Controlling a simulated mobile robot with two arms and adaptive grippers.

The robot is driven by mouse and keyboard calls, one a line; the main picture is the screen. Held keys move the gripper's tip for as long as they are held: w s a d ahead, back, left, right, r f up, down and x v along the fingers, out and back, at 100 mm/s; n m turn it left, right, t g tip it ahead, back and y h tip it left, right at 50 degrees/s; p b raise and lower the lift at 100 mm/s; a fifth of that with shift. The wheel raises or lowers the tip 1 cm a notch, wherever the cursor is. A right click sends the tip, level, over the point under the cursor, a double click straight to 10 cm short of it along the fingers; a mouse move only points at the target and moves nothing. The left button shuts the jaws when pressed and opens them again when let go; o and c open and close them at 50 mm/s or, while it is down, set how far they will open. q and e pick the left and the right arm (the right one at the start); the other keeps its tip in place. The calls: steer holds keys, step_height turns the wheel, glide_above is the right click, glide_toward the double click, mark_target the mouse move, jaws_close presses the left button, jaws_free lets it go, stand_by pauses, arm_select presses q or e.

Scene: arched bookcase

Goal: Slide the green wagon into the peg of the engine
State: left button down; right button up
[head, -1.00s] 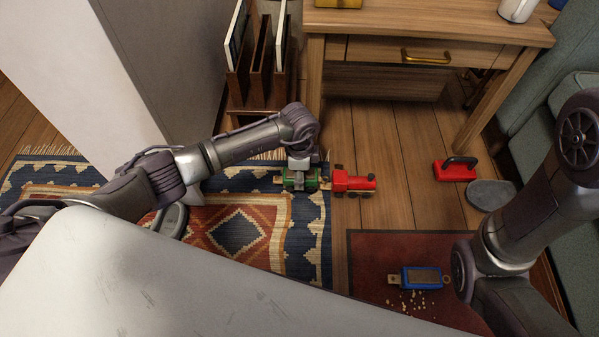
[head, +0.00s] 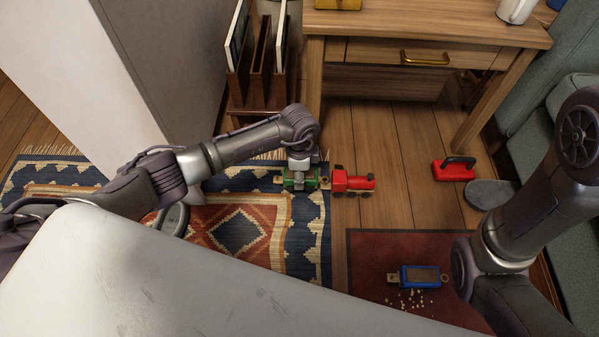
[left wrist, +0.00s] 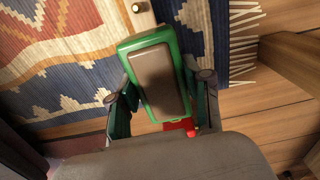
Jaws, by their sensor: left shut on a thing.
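The green wagon (head: 291,182) is near the right edge of the patterned rug. My left gripper (head: 301,176) is over it and shut on its sides. In the left wrist view the wagon (left wrist: 157,75) has a green rim and a brown top and lies between the two fingers. The red engine (head: 353,181) is just right of the wagon, on the wooden floor. A little of its red shows past the wagon's lower end in the left wrist view. Whether wagon and engine touch cannot be told. My right gripper is out of view.
A blue wagon (head: 420,276) is on the dark red mat (head: 372,252) beside scattered crumbs. A red block with a black handle (head: 454,170) and a grey pad (head: 490,194) lie to the right. A wooden desk (head: 430,30) stands behind.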

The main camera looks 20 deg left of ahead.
arm_select(q)
steer(key=shift+p, duration=0.4)
stand_by(0.4)
steer(key=shift+f+b, duration=0.85)
steer(key=shift+f, duration=0.55)
steer(key=shift+c, duration=2.1)
jaws_free()
step_height(320, 180, up, 12)
steer(key=shift+r, duration=0.1)
